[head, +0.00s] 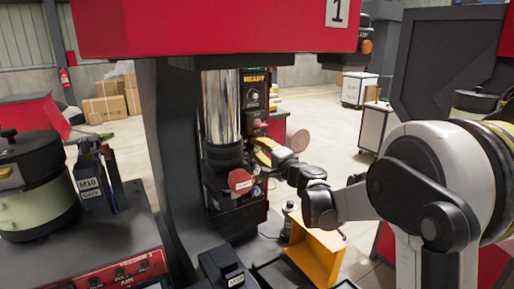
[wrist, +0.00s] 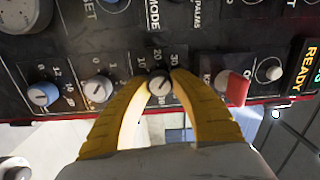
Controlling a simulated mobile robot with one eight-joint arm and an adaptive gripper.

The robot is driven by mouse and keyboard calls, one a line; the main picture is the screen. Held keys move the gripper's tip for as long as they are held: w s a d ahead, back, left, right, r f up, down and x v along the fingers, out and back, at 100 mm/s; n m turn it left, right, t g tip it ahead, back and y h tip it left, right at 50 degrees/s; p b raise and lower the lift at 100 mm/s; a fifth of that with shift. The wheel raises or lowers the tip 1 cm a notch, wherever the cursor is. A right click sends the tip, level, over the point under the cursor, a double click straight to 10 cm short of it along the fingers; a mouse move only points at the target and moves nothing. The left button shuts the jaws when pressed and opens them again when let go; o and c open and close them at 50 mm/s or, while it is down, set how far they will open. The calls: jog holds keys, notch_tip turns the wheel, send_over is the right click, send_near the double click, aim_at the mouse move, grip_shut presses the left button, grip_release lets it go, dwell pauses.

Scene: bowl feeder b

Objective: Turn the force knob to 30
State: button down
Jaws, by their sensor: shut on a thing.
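The force knob (wrist: 159,87) is a small round grey knob with a light line on its face, on a dark control panel (wrist: 118,52). Marks 10, 20 and 30 show around it in the wrist view. Which mark its line points at is too small to tell. My gripper (wrist: 160,77) has its two yellow curved fingers closed on the knob, one on each side. Part of its scale is hidden by the fingers. In the head view, my gripper (head: 263,150) is at the red press, and the knob is hidden there.
A blue knob (wrist: 43,94) and a grey knob (wrist: 98,89) sit left of my fingers. A red switch (wrist: 236,88) is close on the right. A READY display (wrist: 303,66) is farther right. An orange chute (head: 316,250) stands below my arm.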

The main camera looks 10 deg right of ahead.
jog(key=shift+m, duration=0.6)
jog(key=c, duration=1.1)
grip_release()
jog(key=shift+o, duration=0.2)
jog(key=v, duration=1.2)
